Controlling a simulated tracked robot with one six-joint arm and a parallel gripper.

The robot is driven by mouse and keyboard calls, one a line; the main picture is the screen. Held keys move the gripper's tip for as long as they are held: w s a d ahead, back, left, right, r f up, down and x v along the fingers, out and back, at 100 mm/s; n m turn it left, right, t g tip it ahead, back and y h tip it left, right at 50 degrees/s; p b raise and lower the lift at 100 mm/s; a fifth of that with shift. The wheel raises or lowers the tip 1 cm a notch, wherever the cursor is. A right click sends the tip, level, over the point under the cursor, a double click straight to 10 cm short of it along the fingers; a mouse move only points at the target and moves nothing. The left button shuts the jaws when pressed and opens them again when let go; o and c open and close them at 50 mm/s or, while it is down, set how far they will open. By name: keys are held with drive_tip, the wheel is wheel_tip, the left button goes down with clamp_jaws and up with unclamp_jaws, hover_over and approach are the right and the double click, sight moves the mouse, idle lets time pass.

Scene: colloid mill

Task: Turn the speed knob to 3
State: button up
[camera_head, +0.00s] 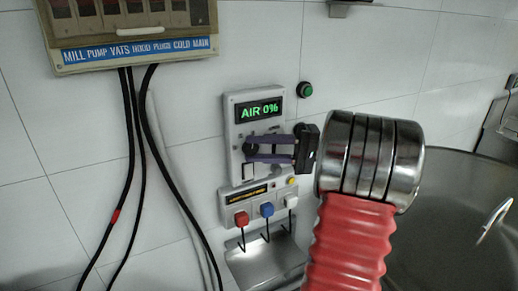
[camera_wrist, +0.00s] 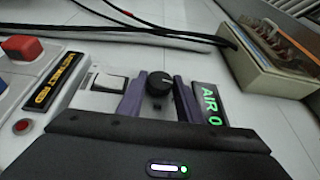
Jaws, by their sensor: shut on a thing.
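The black round speed knob (camera_wrist: 160,84) sits on a pale wall panel (camera_head: 235,175). A small light mark shows on its top in the wrist view, but I cannot read which number it points to. My gripper (camera_head: 249,149) reaches the panel from the right, its two purple fingers one above the other in the head view. In the wrist view my gripper (camera_wrist: 159,92) has a finger on either side of the knob and is shut on it. The panel's display (camera_head: 261,110) reads "AIR 0%" in green. A white rocker switch (camera_wrist: 109,83) is beside the left finger.
Below the panel are a red button (camera_head: 241,218), a blue one (camera_head: 267,209) and a white one (camera_head: 290,201), with hooks beneath. A green button (camera_head: 306,89) is upper right. Black cables (camera_head: 128,150) hang from a breaker box (camera_head: 130,30). A steel vat (camera_head: 455,220) stands right.

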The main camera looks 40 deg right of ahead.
drive_tip(key=shift+f, duration=0.1)
idle(0.3)
drive_tip(key=o, duration=1)
drive_tip(key=shift+h, duration=0.3)
